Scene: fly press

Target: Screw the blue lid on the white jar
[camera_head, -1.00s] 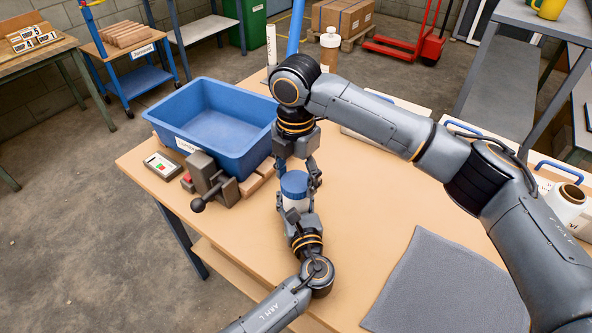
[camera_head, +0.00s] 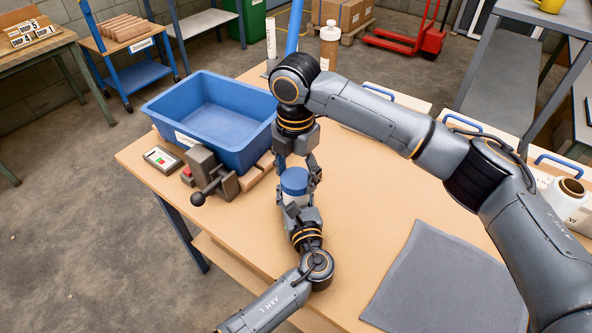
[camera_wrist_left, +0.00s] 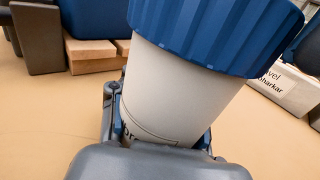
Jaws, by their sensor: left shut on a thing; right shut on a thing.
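The blue lid (camera_head: 294,181) sits on top of the white jar (camera_head: 298,200), above the wooden table. In the left wrist view the ribbed blue lid (camera_wrist_left: 220,32) covers the top of the white jar (camera_wrist_left: 172,88), which looks tilted there; the threads are hidden. My left gripper (camera_head: 297,208) is shut on the jar's body from the near side, and its fingers (camera_wrist_left: 162,135) show low on the jar. My right gripper (camera_head: 297,174) comes from the far side and is shut on the lid. Whether the lid is fully seated cannot be seen.
A blue bin (camera_head: 225,110) stands left of the grippers, with a grey clamp-like device (camera_head: 212,175) and wooden blocks (camera_head: 256,174) close by. A grey mat (camera_head: 445,280) lies at the front right. The table's middle right is clear.

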